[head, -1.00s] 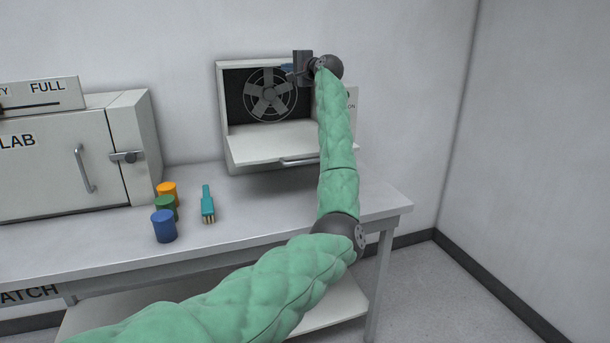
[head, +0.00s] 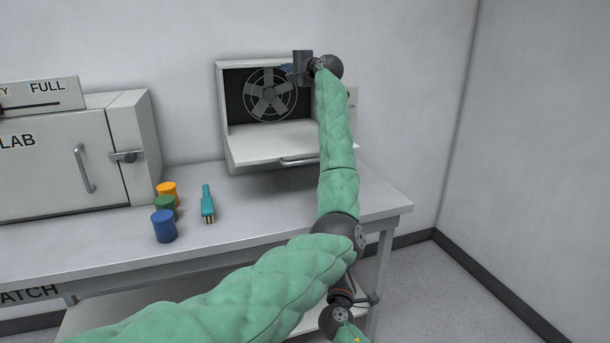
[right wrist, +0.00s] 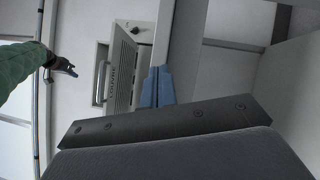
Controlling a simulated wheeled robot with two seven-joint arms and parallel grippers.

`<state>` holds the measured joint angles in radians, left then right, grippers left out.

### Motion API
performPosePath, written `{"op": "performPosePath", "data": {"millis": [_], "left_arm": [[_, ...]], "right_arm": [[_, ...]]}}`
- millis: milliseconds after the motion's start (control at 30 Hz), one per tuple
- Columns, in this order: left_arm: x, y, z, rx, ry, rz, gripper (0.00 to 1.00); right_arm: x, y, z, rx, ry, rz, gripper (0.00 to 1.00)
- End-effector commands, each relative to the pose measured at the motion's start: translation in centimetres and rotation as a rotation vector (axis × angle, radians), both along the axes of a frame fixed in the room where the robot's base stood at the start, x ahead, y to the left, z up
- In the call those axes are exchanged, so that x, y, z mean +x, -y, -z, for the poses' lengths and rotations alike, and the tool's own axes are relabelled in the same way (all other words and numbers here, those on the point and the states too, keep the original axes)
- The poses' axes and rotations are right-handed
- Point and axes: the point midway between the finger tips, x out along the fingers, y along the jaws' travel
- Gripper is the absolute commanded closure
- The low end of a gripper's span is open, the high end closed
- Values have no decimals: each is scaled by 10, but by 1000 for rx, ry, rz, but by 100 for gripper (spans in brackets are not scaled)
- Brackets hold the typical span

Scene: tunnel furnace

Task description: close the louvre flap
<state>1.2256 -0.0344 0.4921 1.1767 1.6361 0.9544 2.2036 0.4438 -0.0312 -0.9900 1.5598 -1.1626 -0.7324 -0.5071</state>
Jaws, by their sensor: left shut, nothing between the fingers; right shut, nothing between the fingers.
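The louvre flap (head: 275,143) is open in the head view. It juts forward from the bottom of a white box (head: 223,105), with a bar handle (head: 302,161) along its front edge. A dark opening with a grey fan (head: 270,95) shows behind it. My left gripper (head: 288,70) is shut and empty at the upper right of the opening, above the flap. My left arm hides the flap's right part. In the right wrist view, the blue fingertips of my right gripper (right wrist: 157,88) are shut and empty, with the box (right wrist: 121,67) beyond them.
The box stands on a grey bench (head: 385,203). A white cabinet (head: 60,165) stands farther left. The floor at right is clear.

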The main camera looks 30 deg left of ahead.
Motion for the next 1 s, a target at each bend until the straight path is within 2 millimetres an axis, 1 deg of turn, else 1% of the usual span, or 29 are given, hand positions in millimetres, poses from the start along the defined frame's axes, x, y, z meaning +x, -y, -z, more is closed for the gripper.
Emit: {"op": "performPosePath", "data": {"millis": [33, 100, 300, 600, 800, 1000], "left_arm": [[0, 0, 0, 0, 0, 0, 100], [0, 0, 0, 0, 0, 0, 100], [0, 0, 0, 0, 0, 0, 100], [0, 0, 0, 0, 0, 0, 100], [0, 0, 0, 0, 0, 0, 100], [0, 0, 0, 0, 0, 0, 100]], "right_arm": [[6, -11, -10, -51, 54, -14, 100], [11, -25, -23, -122, 127, -32, 100], [24, -64, -54, -330, 339, -75, 100], [42, -112, -89, -652, 657, -110, 100], [51, -131, -100, -808, 805, -117, 100], [55, -139, -105, -872, 866, -118, 100]]}}
